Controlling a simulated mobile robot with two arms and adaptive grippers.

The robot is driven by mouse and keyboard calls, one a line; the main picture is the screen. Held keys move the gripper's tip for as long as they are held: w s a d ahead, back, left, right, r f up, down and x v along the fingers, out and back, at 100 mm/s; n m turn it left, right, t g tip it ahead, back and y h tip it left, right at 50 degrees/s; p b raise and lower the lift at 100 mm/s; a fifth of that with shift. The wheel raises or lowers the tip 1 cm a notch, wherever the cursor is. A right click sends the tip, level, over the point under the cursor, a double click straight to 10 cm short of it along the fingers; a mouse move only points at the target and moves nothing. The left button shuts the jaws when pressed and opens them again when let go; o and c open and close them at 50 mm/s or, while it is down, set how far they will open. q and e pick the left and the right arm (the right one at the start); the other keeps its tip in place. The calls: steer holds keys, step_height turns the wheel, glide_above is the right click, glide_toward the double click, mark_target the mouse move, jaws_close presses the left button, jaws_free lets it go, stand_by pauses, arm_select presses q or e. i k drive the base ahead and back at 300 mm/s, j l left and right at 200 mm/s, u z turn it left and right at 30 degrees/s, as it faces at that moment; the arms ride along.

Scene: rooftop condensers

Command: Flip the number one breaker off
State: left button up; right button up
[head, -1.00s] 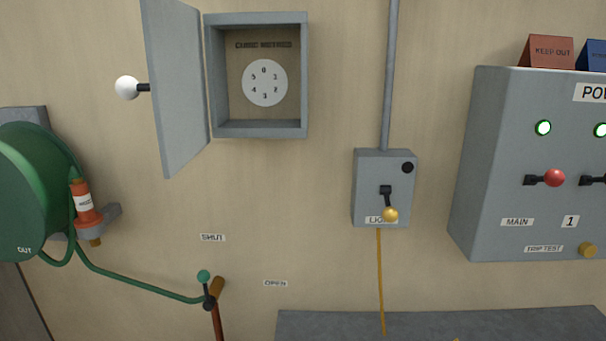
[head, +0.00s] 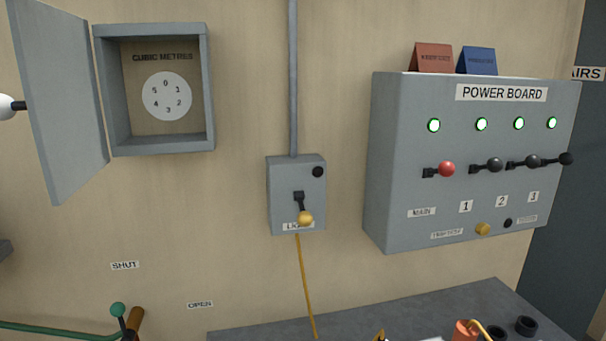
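The grey power board (head: 400,110) is on the wall at the right. Its breaker levers stand in a row, each under a lit green lamp. The number one breaker (head: 495,164) has a black knob pointing right, above a label "1" (head: 465,206). Its lamp (head: 481,124) glows green. The main lever (head: 447,169), with a red knob, is to its left. Two more black-knobbed levers (head: 533,161) are to its right, all pointing the same way. Neither of my grippers shows in this view.
A light switch box (head: 281,180) with a yellow-knobbed lever hangs left of the board. An open meter cabinet (head: 208,90) has its door swung left. A grey bench (head: 260,334) below holds an orange object (head: 465,331) and black cups (head: 526,325). Red (head: 433,58) and blue (head: 477,61) cards top the board.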

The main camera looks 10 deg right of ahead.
mark_target(494, 164)
steer(key=z, duration=1.45)
